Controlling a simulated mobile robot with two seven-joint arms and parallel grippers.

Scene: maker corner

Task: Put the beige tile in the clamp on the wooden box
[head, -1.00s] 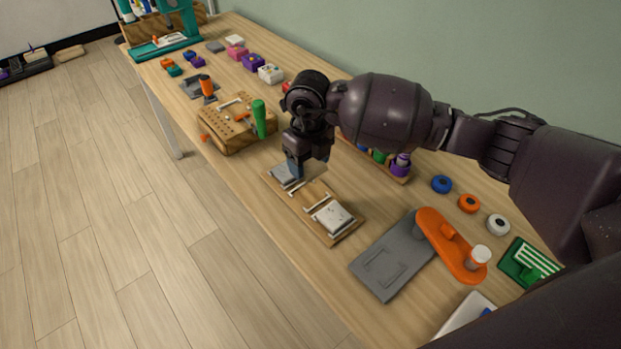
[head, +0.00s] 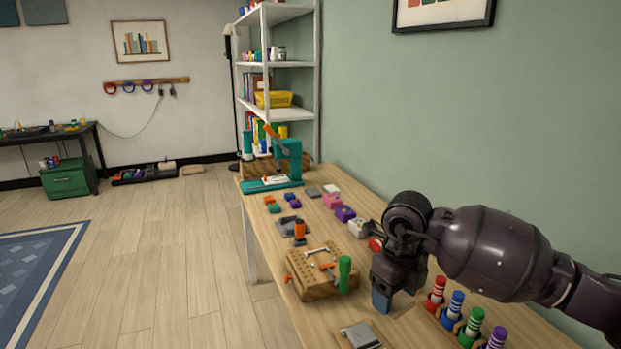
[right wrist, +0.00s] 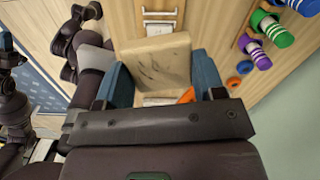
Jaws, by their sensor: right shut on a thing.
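My right gripper (head: 392,300) is shut on the beige tile. The right wrist view shows the tile (right wrist: 155,62), square with dark marks, between the blue fingers. In the head view the tile is mostly hidden beside the fingers, over the table right of the wooden box. The wooden box (head: 322,292) has a top with many holes. It carries a pale metal bar (head: 317,251), a small orange part and a green-handled tool (head: 344,272). An orange knob (head: 287,279) sticks out at its left. The clamp's jaws are too small to make out. My left gripper is not visible.
A grey plate with an orange-handled tool (head: 300,231) stands behind the box. Striped colored cylinders (head: 473,327) stand in a rack at the right. A grey piece (head: 360,335) lies in front. Small colored blocks and a teal machine (head: 287,160) are farther back.

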